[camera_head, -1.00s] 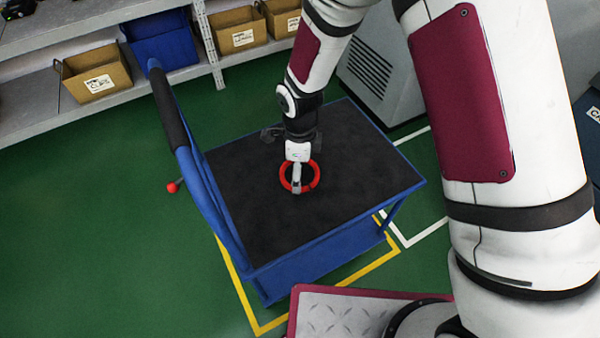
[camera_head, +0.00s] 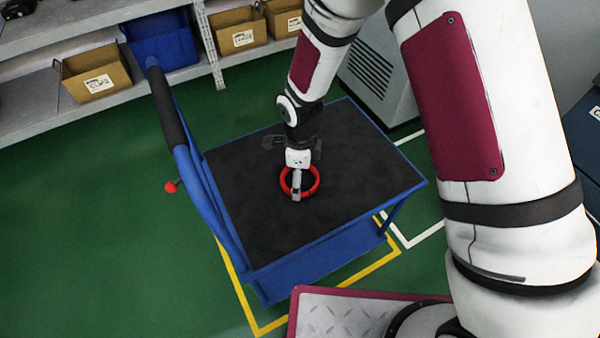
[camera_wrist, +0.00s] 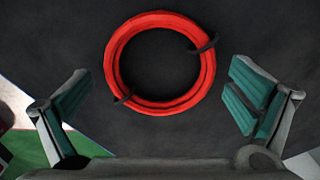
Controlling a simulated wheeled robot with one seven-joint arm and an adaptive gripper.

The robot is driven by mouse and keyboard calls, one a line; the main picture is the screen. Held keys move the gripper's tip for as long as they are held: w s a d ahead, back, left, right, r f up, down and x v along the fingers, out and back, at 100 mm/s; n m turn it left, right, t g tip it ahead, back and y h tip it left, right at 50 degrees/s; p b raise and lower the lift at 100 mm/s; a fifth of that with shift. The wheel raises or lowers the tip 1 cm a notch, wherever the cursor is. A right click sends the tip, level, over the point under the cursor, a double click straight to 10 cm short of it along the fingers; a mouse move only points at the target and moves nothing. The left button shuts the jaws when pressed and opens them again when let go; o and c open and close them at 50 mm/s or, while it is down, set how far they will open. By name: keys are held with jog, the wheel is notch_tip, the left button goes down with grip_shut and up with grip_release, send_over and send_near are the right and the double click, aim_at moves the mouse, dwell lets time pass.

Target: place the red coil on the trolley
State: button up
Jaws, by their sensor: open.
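In the wrist view my gripper (camera_wrist: 165,110) is open, with one teal-padded finger on each side of the ring and a gap between each finger and the coil.
The trolley's push handle (camera_head: 168,110) rises at its left side. Grey shelves (camera_head: 100,42) with cardboard boxes (camera_head: 97,75) and a blue bin (camera_head: 162,42) stand at the back left. A grey cabinet (camera_head: 375,70) stands behind the trolley. Green floor is free at the left.

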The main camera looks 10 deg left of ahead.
notch_tip(320, 180, up, 12)
jog(key=p, duration=0.2)
jog(key=shift+r, duration=0.15)
jog(key=s+d+r+n, duration=0.4)
jog(key=d+r, duration=0.4)
jog(key=r, duration=0.2)
jog(key=s+d+r+n, duration=0.4)
jog(key=d+r, duration=0.3)
jog(key=r, duration=0.2)
jog(key=s+d+r+n, duration=0.2)
jog(key=s+d+n, duration=0.1)
jog(key=s, duration=0.3)
jog(key=s+d+r+n, duration=0.1)
jog(key=s+d+n, duration=0.2)
jog(key=s, duration=0.3)
jog(key=s+d+r+n+t, duration=0.1)
jog(key=s+d+r+n, duration=0.1)
jog(key=s, duration=0.5)
jog(key=shift+d+r+n, duration=0.3)
jog(key=shift+d+n, duration=0.15)
jog(key=shift+n, duration=0.75)
